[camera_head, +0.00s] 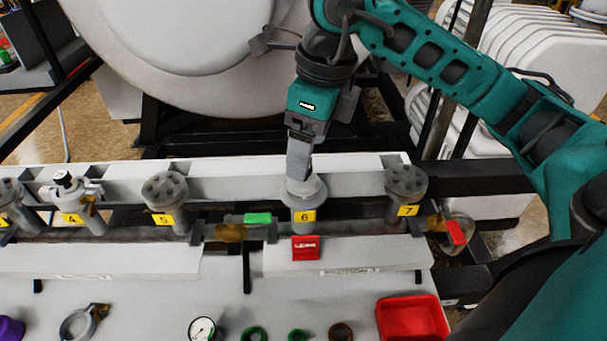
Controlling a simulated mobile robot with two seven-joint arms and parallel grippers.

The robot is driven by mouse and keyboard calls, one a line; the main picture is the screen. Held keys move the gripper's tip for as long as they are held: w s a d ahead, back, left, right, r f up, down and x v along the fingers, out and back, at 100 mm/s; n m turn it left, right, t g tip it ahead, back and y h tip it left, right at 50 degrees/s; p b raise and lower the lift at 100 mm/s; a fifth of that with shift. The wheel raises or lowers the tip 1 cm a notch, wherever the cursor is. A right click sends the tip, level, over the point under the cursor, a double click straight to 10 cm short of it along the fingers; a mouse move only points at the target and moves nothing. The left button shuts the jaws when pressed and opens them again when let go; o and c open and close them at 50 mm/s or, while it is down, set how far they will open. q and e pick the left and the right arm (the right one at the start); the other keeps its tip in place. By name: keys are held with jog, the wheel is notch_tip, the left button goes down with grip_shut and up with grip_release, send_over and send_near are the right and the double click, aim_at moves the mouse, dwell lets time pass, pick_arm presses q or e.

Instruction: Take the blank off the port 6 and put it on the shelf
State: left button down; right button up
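Port 6 (304,228), marked by a yellow label, stands on the pipe manifold between ports 5 and 7. A light grey round flange or blank (305,191) sits at its top; I cannot tell where blank and port meet. My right gripper (299,172) points down directly over it, with its fingertips at or very near the top of the blank. The fingers overlap in this view, so their gap and any hold on the blank are hidden. My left gripper is out of view. The white shelf (150,300) runs along the front.
Bolted ports 5 (167,193) and 7 (406,185) flank port 6. A red tag (306,247) and green handle (257,218) are close by. On the shelf are a metal clamp (96,316), a gauge (203,329), several rings and a red tray (412,318). Bare shelf shows between clamp and gauge.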

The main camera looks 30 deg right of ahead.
jog(key=f, duration=0.4)
jog(key=shift+w+a+f, duration=0.2)
jog(key=shift+a+f, duration=0.05)
jog(key=shift+a, duration=0.05)
jog(key=shift+c, duration=0.2)
jog(key=c, duration=1.1)
jog(key=shift+r, duration=0.15)
jog(key=shift+c, duration=0.2)
